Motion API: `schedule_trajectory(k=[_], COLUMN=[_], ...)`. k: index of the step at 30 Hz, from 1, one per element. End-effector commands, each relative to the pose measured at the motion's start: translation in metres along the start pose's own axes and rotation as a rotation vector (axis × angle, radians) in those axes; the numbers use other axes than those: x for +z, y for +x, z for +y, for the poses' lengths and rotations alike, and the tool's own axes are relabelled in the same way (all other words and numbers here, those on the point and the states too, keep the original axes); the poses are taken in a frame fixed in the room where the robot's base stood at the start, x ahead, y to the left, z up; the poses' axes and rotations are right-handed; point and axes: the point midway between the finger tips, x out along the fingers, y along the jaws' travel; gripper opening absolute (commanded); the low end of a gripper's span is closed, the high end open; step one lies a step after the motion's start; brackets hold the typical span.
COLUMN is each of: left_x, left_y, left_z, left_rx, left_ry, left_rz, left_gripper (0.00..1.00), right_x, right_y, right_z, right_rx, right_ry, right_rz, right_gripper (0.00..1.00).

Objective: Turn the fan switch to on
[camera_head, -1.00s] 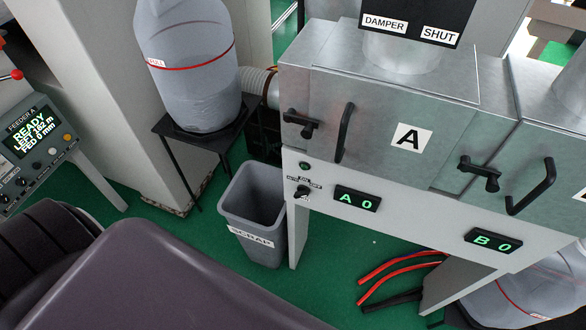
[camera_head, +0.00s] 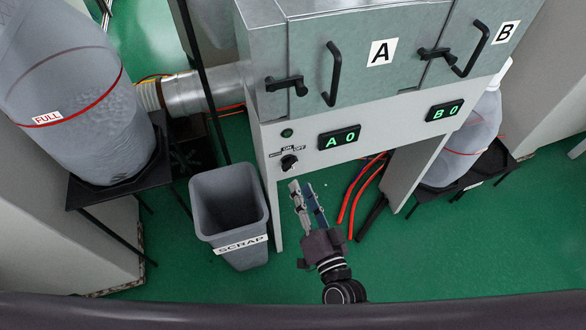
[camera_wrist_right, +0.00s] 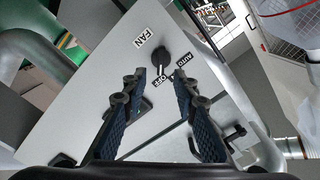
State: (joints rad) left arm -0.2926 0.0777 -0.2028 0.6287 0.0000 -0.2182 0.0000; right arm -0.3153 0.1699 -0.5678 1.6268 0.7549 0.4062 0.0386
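The fan switch (camera_head: 289,162) is a small black knob on the white panel of cabinet A, below a green lamp. In the right wrist view the knob (camera_wrist_right: 162,60) sits beside labels FAN, OFF and AUTO. Which label it points to is hard to tell. My right gripper (camera_head: 303,187) is below and in front of the panel, its fingertips just under the knob in the picture. In the right wrist view the gripper (camera_wrist_right: 159,77) is open and empty, with the knob ahead of the gap between its fingers and apparently not touched. My left gripper is not in view.
A grey scrap bin (camera_head: 230,215) stands left of the gripper. A full bag (camera_head: 75,95) rests on a black stand at the left. Black handles (camera_head: 333,75) stick out above the panel. Red hoses (camera_head: 358,200) lie under the cabinet. Green floor is open at the right.

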Motion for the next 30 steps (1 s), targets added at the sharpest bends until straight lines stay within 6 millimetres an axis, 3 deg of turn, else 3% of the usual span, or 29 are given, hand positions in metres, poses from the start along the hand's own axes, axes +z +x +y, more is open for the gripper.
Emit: schedule_trajectory(k=[6, 15, 26, 30], left_x=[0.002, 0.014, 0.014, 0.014], left_y=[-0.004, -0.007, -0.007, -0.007], left_z=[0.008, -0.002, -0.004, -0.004], left_rx=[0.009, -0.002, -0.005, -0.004], left_ry=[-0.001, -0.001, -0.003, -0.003], left_rz=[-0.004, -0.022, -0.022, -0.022], left_gripper=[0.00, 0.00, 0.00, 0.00], right_x=[-0.004, -0.002, -0.002, -0.002], right_y=[0.030, 0.070, 0.076, 0.076], right_z=[-0.004, -0.003, -0.002, -0.002], right_rx=[-0.005, -0.004, -0.003, -0.003], right_ry=[0.005, 0.003, 0.003, 0.003], right_rz=[0.008, 0.005, 0.004, 0.004], right_gripper=[0.27, 0.27, 0.27, 0.14])
